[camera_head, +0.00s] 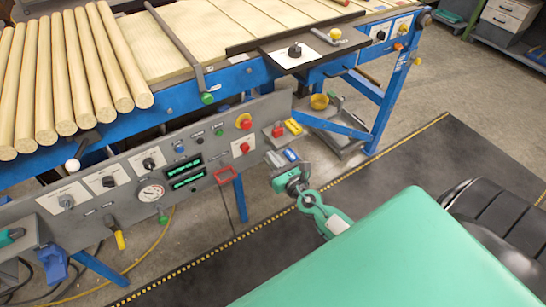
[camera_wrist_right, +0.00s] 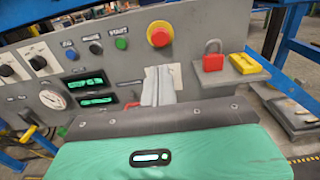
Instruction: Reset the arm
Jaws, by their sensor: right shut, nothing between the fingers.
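My right gripper (camera_head: 274,158) is in front of the right end of the grey control panel (camera_head: 128,205), below the emergency stop and to the right of the lower red button (camera_head: 243,147). Its pale fingers also show in the right wrist view (camera_wrist_right: 158,84), closed together with nothing between them. There they overlap the white plate (camera_wrist_right: 176,72) below the red emergency stop with its yellow collar (camera_wrist_right: 159,34), and hide most of it. I cannot tell whether the fingertips touch the panel.
A red padlock (camera_head: 278,129) and a yellow block (camera_head: 293,126) sit on a small ledge beside the panel. Round wooden bars (camera_head: 75,75) lie on the blue-framed line above. A gauge (camera_head: 151,193) and green displays are on the panel. Dark matting (camera_head: 270,225) covers the floor in front.

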